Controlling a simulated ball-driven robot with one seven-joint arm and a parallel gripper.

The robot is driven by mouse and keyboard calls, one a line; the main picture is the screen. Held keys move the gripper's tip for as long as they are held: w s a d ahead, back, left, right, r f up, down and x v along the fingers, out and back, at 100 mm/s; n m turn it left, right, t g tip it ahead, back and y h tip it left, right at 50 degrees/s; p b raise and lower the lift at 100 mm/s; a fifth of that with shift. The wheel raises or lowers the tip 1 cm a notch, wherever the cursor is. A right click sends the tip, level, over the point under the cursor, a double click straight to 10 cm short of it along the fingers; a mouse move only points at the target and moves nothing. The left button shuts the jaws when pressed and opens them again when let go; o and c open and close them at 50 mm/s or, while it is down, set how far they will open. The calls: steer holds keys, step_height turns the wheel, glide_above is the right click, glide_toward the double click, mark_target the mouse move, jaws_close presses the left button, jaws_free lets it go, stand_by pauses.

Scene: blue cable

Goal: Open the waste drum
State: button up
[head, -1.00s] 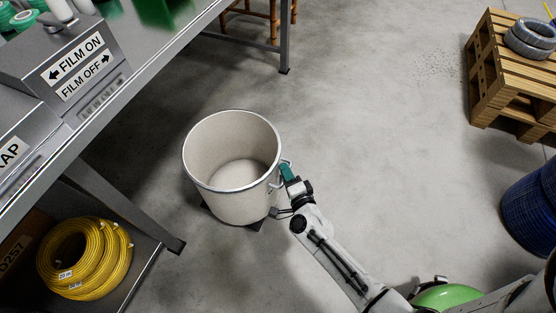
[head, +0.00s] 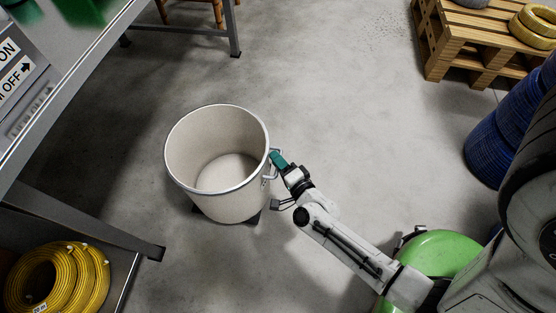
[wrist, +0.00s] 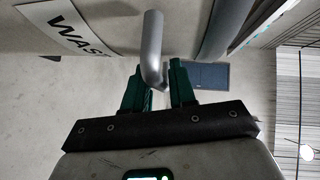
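The waste drum (head: 190,165) is a tall cream cylinder with a metal rim, standing upright on the floor. Its top is open, and I look into an empty inside; no lid shows on it. In the wrist view its wall (wrist: 115,25) carries a partly visible label starting "WAS". A grey metal handle (wrist: 153,45) sticks out from the wall. My gripper (head: 276,158) is at the drum's right side by that handle. In the wrist view its green fingers (wrist: 160,88) are apart, with the handle's bent end at the gap between them. I cannot tell whether they touch it.
A metal workbench (head: 75,90) stands at left, its leg (head: 80,225) near the drum. Yellow coils (head: 60,280) lie on its lower shelf. A wooden pallet stack (head: 450,45) and blue spools (head: 490,145) stand at right. The floor between is clear.

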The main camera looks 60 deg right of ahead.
steer(key=shift+o, duration=0.8)
steer(key=p+v, duration=0.2)
steer(key=v, duration=0.8)
steer(key=shift+s, duration=0.35)
steer(key=shift+a+r, duration=0.1)
steer(key=shift+a, duration=0.05)
